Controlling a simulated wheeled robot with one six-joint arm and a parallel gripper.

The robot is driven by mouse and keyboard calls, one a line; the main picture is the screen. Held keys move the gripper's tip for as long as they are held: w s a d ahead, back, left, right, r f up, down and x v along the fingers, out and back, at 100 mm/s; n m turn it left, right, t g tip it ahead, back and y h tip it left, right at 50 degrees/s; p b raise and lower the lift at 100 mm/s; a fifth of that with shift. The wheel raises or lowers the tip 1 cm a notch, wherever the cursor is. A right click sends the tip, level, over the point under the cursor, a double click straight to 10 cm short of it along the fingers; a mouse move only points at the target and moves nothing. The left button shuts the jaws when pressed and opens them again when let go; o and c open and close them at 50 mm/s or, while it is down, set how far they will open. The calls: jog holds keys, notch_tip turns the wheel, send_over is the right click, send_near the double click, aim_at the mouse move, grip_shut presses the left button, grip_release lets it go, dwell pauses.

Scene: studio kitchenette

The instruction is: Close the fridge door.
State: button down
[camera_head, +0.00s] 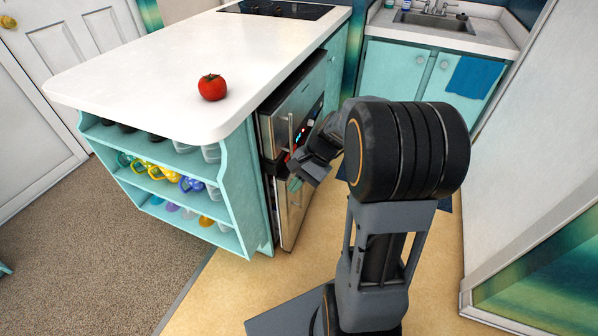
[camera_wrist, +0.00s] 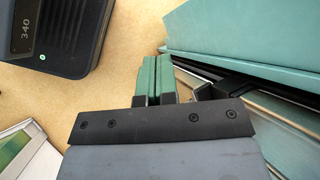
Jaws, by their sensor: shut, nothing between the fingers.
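The fridge is a steel-fronted unit built into the end of the island, with an upper steel panel (camera_head: 292,105) and a lower steel door (camera_head: 293,210). A dark strip shows along the lower door's left edge; the door seems slightly ajar, but its exact angle is hard to tell. My gripper (camera_head: 296,172) is beside the front of the unit, partly covering it. In the wrist view its green fingertips (camera_wrist: 156,78) are together and empty. Steel and black edges (camera_wrist: 290,108) lie close to their right, under a teal panel (camera_wrist: 245,42). Contact cannot be told.
A white island top (camera_head: 150,70) holds a tomato (camera_head: 212,87). Teal shelves (camera_head: 170,185) with cups and colourful items are left of the fridge. A sink counter (camera_head: 450,30) stands behind, and a white wall (camera_head: 530,160) at right. Tan floor (camera_head: 225,290) is free in front.

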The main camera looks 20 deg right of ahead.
jog(key=w+d+f+m+t+y+b, duration=0.1)
jog(key=w+d+f+m+t+y, duration=0.15)
jog(key=d+f+m+t, duration=0.35)
jog(key=w+d+f+m+t+y+b, duration=0.1)
jog(key=w+d+f+m+t+y, duration=0.1)
jog(key=w+d+f+m, duration=0.4)
jog(key=w+d+f+m+t+y+b, duration=0.1)
jog(key=d+f+m+t+y, duration=0.2)
jog(key=d, duration=0.5)
jog(key=w+a+t+h+b, duration=0.1)
jog(key=w+a+b, duration=0.2)
jog(key=w+a, duration=0.5)
jog(key=shift+w+a+r+m, duration=0.15)
jog(key=shift+a+r+m, duration=0.2)
jog(key=shift+a, duration=0.35)
jog(key=shift+w+f+h, duration=0.1)
jog(key=shift+h, duration=0.15)
